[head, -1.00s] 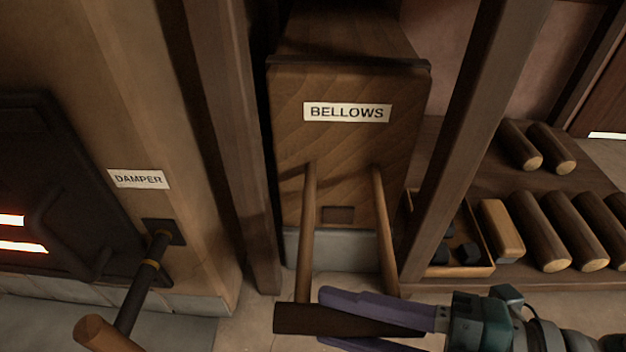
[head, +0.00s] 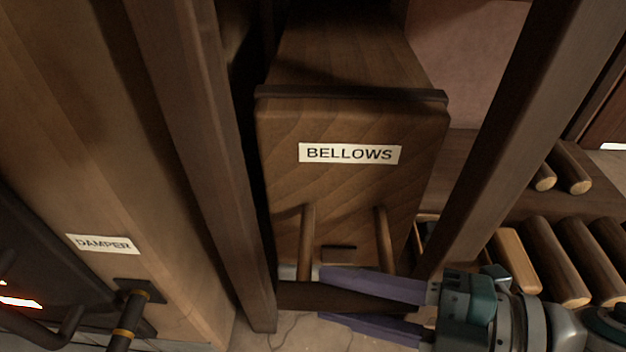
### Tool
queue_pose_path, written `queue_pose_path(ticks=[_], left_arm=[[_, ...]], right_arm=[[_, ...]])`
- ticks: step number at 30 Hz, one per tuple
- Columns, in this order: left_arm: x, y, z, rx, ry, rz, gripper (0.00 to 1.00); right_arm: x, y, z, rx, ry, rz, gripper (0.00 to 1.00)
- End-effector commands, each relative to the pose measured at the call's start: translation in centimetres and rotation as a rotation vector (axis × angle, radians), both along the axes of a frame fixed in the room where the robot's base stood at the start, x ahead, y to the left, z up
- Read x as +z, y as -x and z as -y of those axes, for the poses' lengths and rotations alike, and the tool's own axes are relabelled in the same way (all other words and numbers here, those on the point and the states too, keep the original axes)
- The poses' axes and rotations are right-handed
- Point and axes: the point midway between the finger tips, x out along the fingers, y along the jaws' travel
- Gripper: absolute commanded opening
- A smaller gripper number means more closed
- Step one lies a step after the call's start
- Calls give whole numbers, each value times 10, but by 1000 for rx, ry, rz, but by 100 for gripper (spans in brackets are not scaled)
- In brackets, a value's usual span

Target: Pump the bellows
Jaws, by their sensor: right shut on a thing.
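The bellows (head: 350,195) is a wooden box with a white "BELLOWS" label, in the middle of the head view between two dark posts. Two wooden rods (head: 307,240) come out of its front face and join a dark crossbar handle (head: 300,296) low in the view. My right gripper (head: 325,297) comes in from the right and is shut on the crossbar, with one purple finger above it and one below. My left gripper is not in view.
A dark furnace door (head: 40,270) with a glowing slot and a damper lever (head: 125,318) stand at the left. A post (head: 510,130) rises close to my right arm. Logs (head: 550,262) lie on a shelf at the right.

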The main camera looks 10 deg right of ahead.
Motion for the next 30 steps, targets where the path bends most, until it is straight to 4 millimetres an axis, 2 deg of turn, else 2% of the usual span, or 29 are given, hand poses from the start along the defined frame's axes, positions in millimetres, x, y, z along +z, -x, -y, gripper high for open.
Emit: queue_pose_path(ticks=[3, 11, 12, 18, 20, 30], left_arm=[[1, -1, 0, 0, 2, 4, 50], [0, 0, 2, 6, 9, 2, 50], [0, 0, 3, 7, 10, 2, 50], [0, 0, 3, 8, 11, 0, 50], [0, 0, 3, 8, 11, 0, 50], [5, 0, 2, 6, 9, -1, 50]], right_arm=[[1, -6, 3, -3, -1, 3, 0], [1, -5, 1, 0, -4, 1, 0], [1, -5, 1, 1, -3, 1, 36], [1, -5, 1, 1, -3, 1, 58], [1, -5, 1, 1, -3, 1, 64], [4, 0, 7, 2, -3, -1, 64]])
